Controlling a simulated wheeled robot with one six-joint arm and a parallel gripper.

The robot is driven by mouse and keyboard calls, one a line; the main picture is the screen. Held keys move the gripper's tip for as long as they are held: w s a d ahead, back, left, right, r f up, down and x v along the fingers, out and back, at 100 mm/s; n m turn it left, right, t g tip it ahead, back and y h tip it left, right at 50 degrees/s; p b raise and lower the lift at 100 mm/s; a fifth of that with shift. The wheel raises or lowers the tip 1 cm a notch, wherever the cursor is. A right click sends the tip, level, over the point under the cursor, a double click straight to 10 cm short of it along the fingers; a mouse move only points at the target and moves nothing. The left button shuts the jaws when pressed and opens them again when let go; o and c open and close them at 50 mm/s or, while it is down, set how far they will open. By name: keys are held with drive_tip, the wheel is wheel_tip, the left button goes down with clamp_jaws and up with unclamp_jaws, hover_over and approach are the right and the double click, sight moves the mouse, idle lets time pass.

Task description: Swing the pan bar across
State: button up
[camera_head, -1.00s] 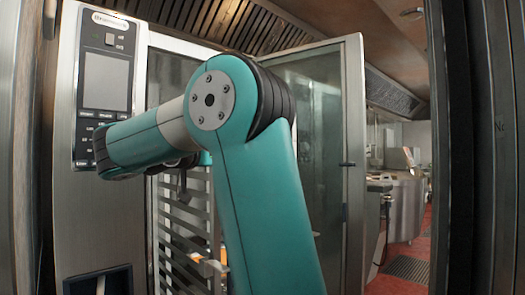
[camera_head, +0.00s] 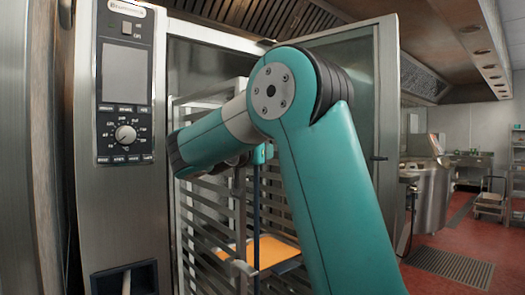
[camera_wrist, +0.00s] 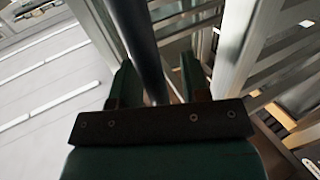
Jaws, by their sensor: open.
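The pan bar is a dark upright bar (camera_head: 256,215) in front of the rack in the open oven, in the head view. In the wrist view the dark bar (camera_wrist: 138,40) runs between the two fingers of my gripper (camera_wrist: 157,78). The fingers stand apart on either side of it, and I cannot tell whether either touches it. In the head view my gripper (camera_head: 262,153) is mostly hidden behind my teal arm. The rack (camera_head: 205,215) has several slanted rails, and an orange-topped tray (camera_head: 275,250) sits low in it.
The oven's control panel (camera_head: 125,80) is left of the opening. The open glass door (camera_head: 385,120) stands to the right, behind my arm. A steel kettle (camera_head: 430,190) and red floor (camera_head: 470,235) lie farther right.

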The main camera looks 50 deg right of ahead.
clamp_jaws()
drive_tip(key=shift+d+f+n+t+b, duration=0.1)
drive_tip(key=shift+d+n+t+b, duration=0.05)
drive_tip(key=shift+n+t+b, duration=0.2)
drive_tip(key=shift+w+d+n+t+y+b, duration=0.55)
drive_tip(key=shift+n+t+y+b, duration=0.25)
drive_tip(key=shift+n+t+y, duration=1.3)
drive_tip(key=shift+w+d+n+t+y+b, duration=0.55)
drive_tip(key=shift+n+t+y+b, duration=0.25)
drive_tip(key=shift+n+t+y, duration=1.25)
drive_tip(key=shift+w+d+n+t+y+b, duration=0.4)
drive_tip(key=shift+d+n+t+y+b, duration=0.35)
drive_tip(key=shift+n+t+y, duration=1.35)
drive_tip(key=shift+a+m+t, duration=0.1)
drive_tip(key=shift+m+t, duration=0.3)
